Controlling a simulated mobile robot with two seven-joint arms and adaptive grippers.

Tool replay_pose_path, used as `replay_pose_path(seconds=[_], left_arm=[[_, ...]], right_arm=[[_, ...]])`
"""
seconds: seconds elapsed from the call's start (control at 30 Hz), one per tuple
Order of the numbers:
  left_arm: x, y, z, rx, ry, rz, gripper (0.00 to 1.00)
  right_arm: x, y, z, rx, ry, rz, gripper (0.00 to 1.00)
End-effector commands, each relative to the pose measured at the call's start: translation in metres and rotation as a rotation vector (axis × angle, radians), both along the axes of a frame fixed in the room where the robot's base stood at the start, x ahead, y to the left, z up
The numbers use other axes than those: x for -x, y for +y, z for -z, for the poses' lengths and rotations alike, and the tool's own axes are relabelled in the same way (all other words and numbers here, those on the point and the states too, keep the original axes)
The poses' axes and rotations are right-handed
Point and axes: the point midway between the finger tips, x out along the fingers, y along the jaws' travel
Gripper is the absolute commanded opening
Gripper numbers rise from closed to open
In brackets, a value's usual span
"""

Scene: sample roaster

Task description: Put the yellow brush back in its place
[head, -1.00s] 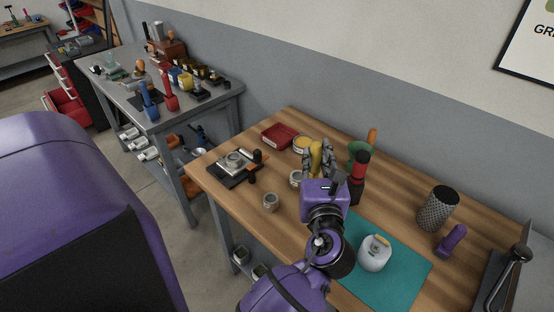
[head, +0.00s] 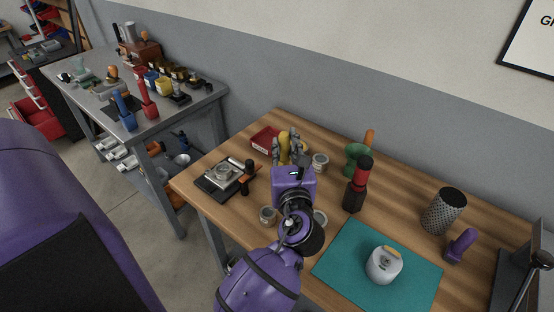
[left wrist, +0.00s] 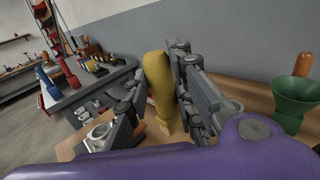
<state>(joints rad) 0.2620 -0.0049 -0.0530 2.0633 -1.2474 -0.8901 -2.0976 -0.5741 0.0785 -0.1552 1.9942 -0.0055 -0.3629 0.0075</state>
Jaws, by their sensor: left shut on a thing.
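The yellow brush is upright in my left gripper (head: 287,150). Its yellow handle (left wrist: 158,88) stands between the gray fingers in the left wrist view, and its top (head: 284,143) shows in the head view. The fingers are shut on the handle. My left gripper is above the wooden table, beside the red tray (head: 265,140). On the gray metal bench, a blue brush-like tool (head: 125,112) and a red one (head: 148,100) stand side by side. My right gripper is not in view.
The wooden table (head: 410,205) holds a scale (head: 222,177), several small tins, a red and black bottle-like tool (head: 357,185), a green funnel (head: 355,157), a white jar (head: 384,265) on a teal mat (head: 345,265) and a mesh cylinder (head: 444,212). A floor gap separates the table from the metal bench (head: 190,108).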

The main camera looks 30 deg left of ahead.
Motion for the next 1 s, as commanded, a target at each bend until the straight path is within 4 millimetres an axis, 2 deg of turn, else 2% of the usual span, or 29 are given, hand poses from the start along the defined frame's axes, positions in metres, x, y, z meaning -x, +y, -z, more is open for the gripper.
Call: replay_pose_path(seconds=[0.1, 0.2, 0.33, 0.53, 0.77, 1.0], left_arm=[[-0.021, 0.023, 0.013, -0.004, 0.0, -0.001, 0.0], [-0.03, 0.033, 0.038, -0.003, 0.006, 0.0, 0.0], [-0.04, 0.044, 0.055, -0.001, 0.003, 0.0, 0.0], [-0.047, 0.052, 0.066, -0.001, 0.001, -0.001, 0.0], [-0.05, 0.056, 0.099, 0.0, 0.004, 0.0, 0.0], [-0.05, 0.055, 0.101, 0.001, -0.002, 0.0, 0.0]], right_arm=[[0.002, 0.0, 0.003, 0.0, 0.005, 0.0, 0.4], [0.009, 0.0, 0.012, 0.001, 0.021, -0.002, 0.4], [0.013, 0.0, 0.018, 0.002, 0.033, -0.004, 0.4], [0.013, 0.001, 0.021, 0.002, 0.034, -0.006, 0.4], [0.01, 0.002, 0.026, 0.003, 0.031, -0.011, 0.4], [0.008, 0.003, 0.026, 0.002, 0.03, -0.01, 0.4]])
